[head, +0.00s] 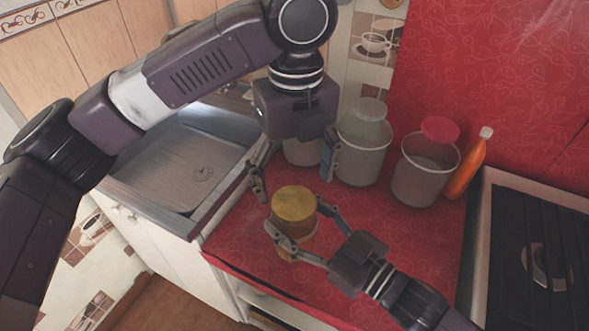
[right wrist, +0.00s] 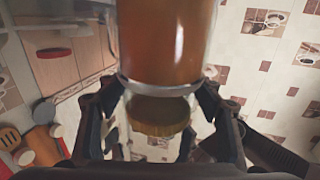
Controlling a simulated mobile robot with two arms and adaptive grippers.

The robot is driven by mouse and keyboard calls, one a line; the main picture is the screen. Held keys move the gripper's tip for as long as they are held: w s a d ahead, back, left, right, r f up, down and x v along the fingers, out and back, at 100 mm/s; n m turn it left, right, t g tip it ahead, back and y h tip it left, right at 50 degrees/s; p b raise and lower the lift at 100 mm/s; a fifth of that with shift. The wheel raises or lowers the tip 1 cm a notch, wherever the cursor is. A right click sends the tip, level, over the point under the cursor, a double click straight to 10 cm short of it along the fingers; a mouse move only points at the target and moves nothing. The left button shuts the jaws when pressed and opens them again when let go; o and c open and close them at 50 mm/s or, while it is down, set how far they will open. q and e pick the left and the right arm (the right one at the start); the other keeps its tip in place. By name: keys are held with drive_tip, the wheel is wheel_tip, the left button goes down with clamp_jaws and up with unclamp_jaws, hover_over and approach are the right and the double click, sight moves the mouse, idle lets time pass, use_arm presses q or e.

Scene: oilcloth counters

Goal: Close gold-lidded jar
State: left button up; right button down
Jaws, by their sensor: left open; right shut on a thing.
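The jar (head: 297,245) has amber contents and a gold lid (head: 293,203) at its top. My right gripper (head: 299,221) comes from the lower right and is shut around the jar just below the lid. In the right wrist view the jar (right wrist: 165,40) appears upside down, with the gold lid (right wrist: 158,117) at its mouth between my fingers. I cannot tell whether the lid is tight. My left gripper (head: 292,182) is open above the lid, pointing down, one finger on each side and apart from it. The jar's base is partly hidden by my right finger.
Behind stand a greenish canister (head: 362,155) with a pale lid (head: 370,109), a canister (head: 422,180) with a red lid (head: 440,129), and an orange bottle (head: 468,167). A sink (head: 180,170) is left and a stove (head: 545,225) right.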

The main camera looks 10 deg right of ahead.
sight(294, 202)
use_arm(q)
drive_tip(key=n, duration=0.5)
drive_tip(key=shift+r, duration=0.4)
drive_tip(key=n, duration=0.5)
drive_tip(key=shift+r+n, duration=0.4)
drive_tip(key=n, duration=0.5)
drive_tip(key=shift+w+r+n, duration=0.1)
drive_tip(key=shift+r+n, duration=0.2)
drive_tip(key=shift+r, duration=0.1)
drive_tip(key=n, duration=0.5)
drive_tip(key=shift+w+r, duration=0.1)
drive_tip(key=shift+r, duration=0.25)
drive_tip(key=shift+f, duration=0.15)
drive_tip(key=shift+f, duration=3.9)
drive_tip(key=shift+c, duration=0.7)
